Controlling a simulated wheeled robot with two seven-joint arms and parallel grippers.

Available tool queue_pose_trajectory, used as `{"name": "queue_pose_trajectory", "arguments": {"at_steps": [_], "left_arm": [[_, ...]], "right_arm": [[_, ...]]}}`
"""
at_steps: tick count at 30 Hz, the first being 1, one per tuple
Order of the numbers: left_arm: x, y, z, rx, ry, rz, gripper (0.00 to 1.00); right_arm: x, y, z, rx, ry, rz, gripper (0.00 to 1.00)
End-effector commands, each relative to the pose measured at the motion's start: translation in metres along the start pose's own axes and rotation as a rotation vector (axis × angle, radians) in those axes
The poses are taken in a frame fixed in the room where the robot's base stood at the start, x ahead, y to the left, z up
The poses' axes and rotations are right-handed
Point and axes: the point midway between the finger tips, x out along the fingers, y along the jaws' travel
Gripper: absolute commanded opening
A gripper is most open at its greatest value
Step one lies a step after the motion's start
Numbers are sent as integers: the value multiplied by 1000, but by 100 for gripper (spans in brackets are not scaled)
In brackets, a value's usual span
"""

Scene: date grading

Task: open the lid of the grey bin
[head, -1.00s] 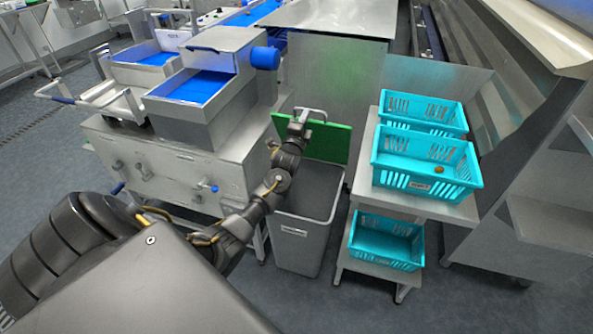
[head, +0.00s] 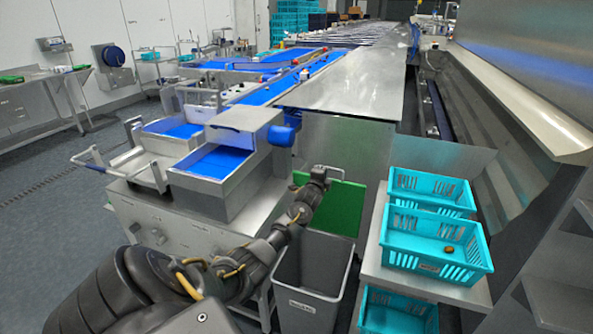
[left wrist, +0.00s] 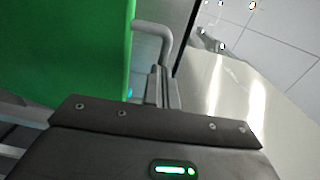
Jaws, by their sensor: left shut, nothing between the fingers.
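The grey bin (head: 313,268) stands on the floor between the steel machine and the crate rack. Its green lid (head: 340,210) is raised and stands upright at the back, leaving the bin's mouth open. A grey bar handle (head: 334,169) sits at the lid's top edge. My left gripper (head: 319,174) is shut and empty at the lid's upper edge, close to the handle. In the left wrist view the green lid (left wrist: 65,50) fills the left side, and the handle (left wrist: 152,27) bends beside the fingers. Whether the fingers touch it I cannot tell. My right gripper is out of view.
Teal crates (head: 433,244) stand on a steel rack (head: 425,284) right of the bin, one holding a small brown item. A steel machine with blue trays (head: 220,160) is on the left. A steel panel (head: 345,145) rises behind the lid.

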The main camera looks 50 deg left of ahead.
Motion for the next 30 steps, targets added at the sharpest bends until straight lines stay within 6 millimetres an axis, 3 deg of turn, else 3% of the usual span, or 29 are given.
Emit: {"name": "queue_pose_trajectory", "arguments": {"at_steps": [8,15,17,30], "left_arm": [[-4,-3,-3,0,3,-1,0],[-33,-8,-10,0,7,4,0],[-44,2,-8,2,5,0,0],[-115,2,-18,0,16,0,0]], "right_arm": [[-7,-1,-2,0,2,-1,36],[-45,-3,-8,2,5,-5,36],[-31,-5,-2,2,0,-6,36],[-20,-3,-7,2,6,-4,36]]}}
